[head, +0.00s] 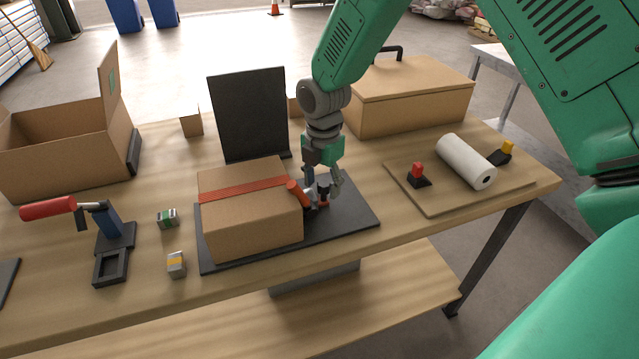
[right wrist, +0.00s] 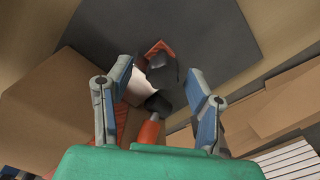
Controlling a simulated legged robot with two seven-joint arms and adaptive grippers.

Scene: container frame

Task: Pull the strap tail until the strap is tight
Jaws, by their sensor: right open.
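A closed cardboard box (head: 250,222) sits on a dark mat (head: 355,212) on the wooden table. A red strap (head: 240,190) runs across its top to the right edge. An orange-red piece with dark parts (head: 298,192) is at the box's right side; it also shows as an orange piece (right wrist: 149,130) in the right wrist view. My right gripper (head: 325,190) points down beside it. In the right wrist view my gripper (right wrist: 160,78) is open, with dark and orange-red parts between and beyond its fingers. I cannot tell which part is the strap tail. My left gripper is not in view.
A black upright panel (head: 250,112) stands behind the box. A handled box (head: 410,95) is behind right. A white roll (head: 466,160) lies on a board at right. A red-handled tool (head: 50,207), small blocks (head: 176,263) and an open box (head: 60,150) are left.

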